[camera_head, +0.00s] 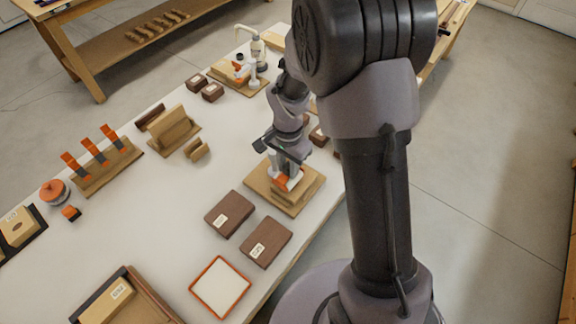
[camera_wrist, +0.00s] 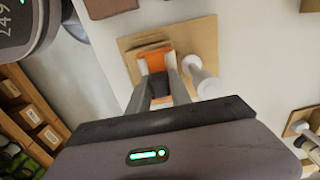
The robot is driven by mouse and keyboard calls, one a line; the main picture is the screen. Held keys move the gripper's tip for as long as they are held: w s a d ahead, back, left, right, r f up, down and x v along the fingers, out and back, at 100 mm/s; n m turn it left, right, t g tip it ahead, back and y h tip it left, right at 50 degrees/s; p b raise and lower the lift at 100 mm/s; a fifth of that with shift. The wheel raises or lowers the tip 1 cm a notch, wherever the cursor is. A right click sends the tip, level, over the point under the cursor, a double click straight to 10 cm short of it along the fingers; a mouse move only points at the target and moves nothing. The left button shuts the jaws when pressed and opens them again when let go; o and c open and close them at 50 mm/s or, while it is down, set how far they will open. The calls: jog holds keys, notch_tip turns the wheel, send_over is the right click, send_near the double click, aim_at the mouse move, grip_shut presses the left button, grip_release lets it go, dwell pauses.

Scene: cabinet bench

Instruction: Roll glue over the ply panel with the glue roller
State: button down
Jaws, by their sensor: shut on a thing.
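My gripper (camera_head: 285,172) is shut on an orange and white tool, which I take to be the glue roller (camera_head: 286,183). It is low over the ply panel (camera_head: 308,186), a tan board lying on a larger tan base. In the wrist view the fingers (camera_wrist: 160,92) close around the orange part (camera_wrist: 157,62), over the panel's edge (camera_wrist: 133,52). The roller's lower side is hidden there, so I cannot tell if it touches the panel. A white rounded cylinder (camera_wrist: 197,73) shows just right of the fingers.
An orange-rimmed white tray (camera_head: 220,287) and two dark brown labelled blocks (camera_head: 229,214) lie nearer on the white bench. A wooden rack with orange-tipped pieces (camera_head: 103,166) stands left. A fixture with a white pump-like device (camera_head: 255,46) is at the back.

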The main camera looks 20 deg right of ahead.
jog(key=shift+f+b, duration=0.35)
jog(key=shift+f, duration=0.1)
jog(key=shift+s+d+r, duration=0.15)
jog(key=shift+s+d, duration=0.55)
jog(key=shift+s, duration=0.25)
jog(key=shift+w+a, duration=0.1)
jog(key=shift+w+a, duration=0.65)
jog(key=shift+w, duration=0.25)
